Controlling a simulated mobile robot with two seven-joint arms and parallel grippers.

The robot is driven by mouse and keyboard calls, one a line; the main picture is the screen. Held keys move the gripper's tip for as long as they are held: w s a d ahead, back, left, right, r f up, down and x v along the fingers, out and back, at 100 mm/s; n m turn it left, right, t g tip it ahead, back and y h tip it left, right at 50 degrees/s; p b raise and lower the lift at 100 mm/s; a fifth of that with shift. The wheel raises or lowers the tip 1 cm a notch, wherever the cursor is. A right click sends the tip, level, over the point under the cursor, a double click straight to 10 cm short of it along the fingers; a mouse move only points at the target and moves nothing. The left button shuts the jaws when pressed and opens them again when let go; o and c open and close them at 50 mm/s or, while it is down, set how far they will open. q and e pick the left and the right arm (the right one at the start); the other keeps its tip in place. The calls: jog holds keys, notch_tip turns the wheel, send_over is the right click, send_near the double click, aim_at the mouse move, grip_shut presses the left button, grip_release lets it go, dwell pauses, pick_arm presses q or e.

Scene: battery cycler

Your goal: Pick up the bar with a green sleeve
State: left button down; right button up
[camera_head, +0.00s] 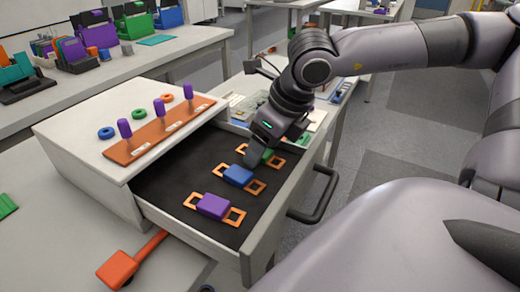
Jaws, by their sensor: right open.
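The bar with a green sleeve (274,159) lies in the open drawer, farthest of three bars, with orange square-holed ends. My right gripper (254,160) reaches down over the drawer right beside it and hides part of the green sleeve. The right gripper is open; I cannot see clearly whether its fingers are around the sleeve. A bar with a blue sleeve (238,175) lies just in front of the gripper. A bar with a purple sleeve (213,206) lies nearest. My left gripper is not in view.
The drawer (185,228) has low walls around the bars and a dark handle (318,200) on its right. A white cabinet (85,140) with an orange board of purple-topped pegs stands left. An orange-red tool (122,266) lies at the front.

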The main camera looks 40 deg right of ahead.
grip_shut()
jog(key=c, duration=1.2)
grip_release()
